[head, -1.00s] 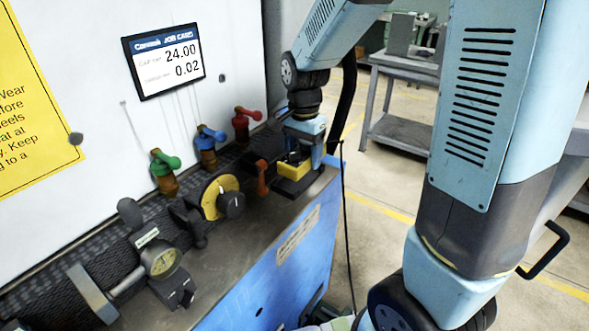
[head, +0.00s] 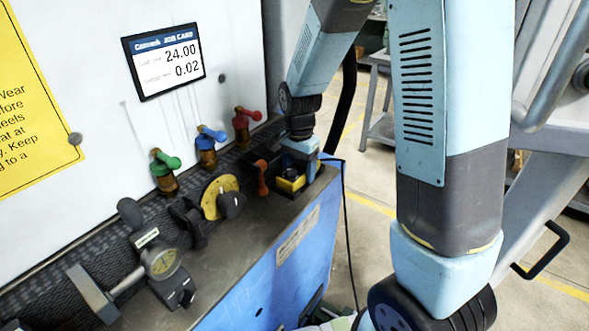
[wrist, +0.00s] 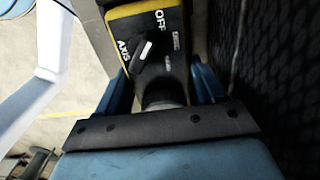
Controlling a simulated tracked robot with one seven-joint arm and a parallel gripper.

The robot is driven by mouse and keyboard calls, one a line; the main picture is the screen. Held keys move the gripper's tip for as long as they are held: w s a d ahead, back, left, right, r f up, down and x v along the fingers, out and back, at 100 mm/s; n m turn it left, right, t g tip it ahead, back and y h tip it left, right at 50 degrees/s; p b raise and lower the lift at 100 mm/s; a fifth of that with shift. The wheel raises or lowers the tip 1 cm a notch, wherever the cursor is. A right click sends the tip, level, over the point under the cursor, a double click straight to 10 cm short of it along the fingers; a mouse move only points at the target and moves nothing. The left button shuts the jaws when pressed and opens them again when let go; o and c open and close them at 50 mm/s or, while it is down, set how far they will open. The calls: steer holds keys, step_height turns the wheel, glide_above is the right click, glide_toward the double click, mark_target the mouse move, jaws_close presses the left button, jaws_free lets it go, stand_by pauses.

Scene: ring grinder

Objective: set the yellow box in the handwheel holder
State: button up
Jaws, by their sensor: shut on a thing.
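The yellow box (head: 290,185) is at the right end of the machine's ledge, low at a dark holder (head: 311,190). I cannot tell whether it rests on the holder's bottom. My gripper (head: 298,170) comes down from above and is shut on the box. In the wrist view, the box (wrist: 168,62) shows its dark face with a black knob and the words OFF and AXIS, between the two blue fingers of my gripper (wrist: 163,88). The holder's inside is mostly hidden by the box and gripper.
A red lever (head: 262,178) stands just left of the box. A yellow dial with a black knob (head: 221,196) and a gauge (head: 163,263) sit further left on the ledge. Green, blue and red valves (head: 241,122) line the wall behind. A floor lies beyond the ledge's right end.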

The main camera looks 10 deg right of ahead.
mark_target(299, 167)
steer(key=o, duration=1.2)
step_height(299, 167, up, 11)
steer(key=s+d+r+n+t, duration=0.2)
steer(key=s+d+r+n, duration=0.1)
steer(key=s, duration=0.4)
steer(key=s+d+r+n+t, duration=0.1)
steer(key=s+d+r+n, duration=0.2)
steer(key=s, duration=0.4)
steer(key=s+d+r+n+t, duration=0.2)
steer(key=s+d+r+n, duration=0.1)
steer(key=s+d+r, duration=0.2)
steer(key=shift+s+r+t, duration=0.3)
steer(key=shift+s+r, duration=0.6)
steer(key=shift+r, duration=0.1)
